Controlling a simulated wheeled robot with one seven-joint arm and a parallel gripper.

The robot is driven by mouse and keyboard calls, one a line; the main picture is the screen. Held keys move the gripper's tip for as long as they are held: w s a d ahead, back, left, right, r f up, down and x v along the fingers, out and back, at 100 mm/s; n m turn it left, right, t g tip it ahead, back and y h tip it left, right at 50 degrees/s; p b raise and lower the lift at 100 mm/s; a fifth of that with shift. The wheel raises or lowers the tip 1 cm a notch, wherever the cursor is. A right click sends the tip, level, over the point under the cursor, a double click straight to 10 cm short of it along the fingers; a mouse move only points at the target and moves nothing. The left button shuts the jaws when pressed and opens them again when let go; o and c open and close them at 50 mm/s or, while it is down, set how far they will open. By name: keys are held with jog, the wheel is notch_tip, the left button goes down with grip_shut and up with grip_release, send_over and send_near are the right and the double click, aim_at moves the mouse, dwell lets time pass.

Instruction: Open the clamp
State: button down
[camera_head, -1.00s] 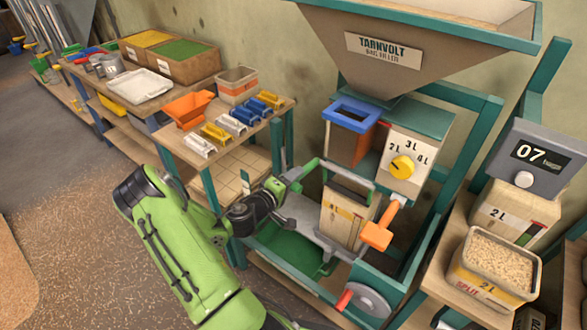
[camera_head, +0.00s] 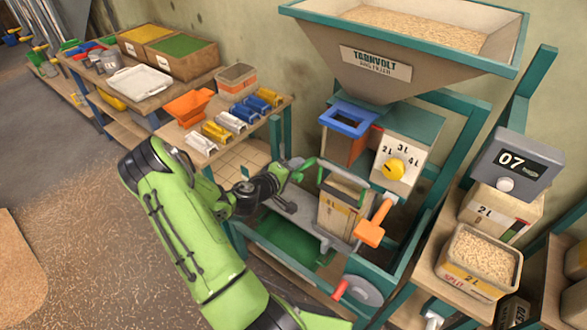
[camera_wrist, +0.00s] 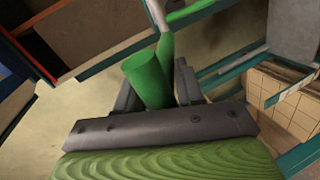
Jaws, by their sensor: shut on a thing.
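The clamp (camera_head: 345,171) is a green bar frame around the top of a tan bag (camera_head: 340,210) under the filler's spout. My gripper (camera_head: 293,167) is at the left end of the clamp, beside the bag. In the wrist view a thick green handle (camera_wrist: 146,78) stands between the dark fingers of my gripper (camera_wrist: 157,88), and they are shut on it. A thinner green bar (camera_wrist: 190,10) runs away from the handle at the top. The fingertips are small and partly hidden in the head view.
The filler's hopper (camera_head: 375,62) is above, with a yellow dial (camera_head: 393,168) and an orange lever (camera_head: 371,232) to the right of the bag. A crank wheel (camera_head: 362,290) is low in front. A bench (camera_head: 190,130) with moulds stands left; a grain box (camera_head: 480,262) is right.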

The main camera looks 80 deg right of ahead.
jog(key=c, duration=0.8)
grip_release()
jog(key=shift+d+r, duration=0.1)
jog(key=shift+d, duration=0.05)
jog(key=v, duration=1.5)
jog(key=shift+w+a, duration=0.15)
jog(key=shift+a, duration=0.25)
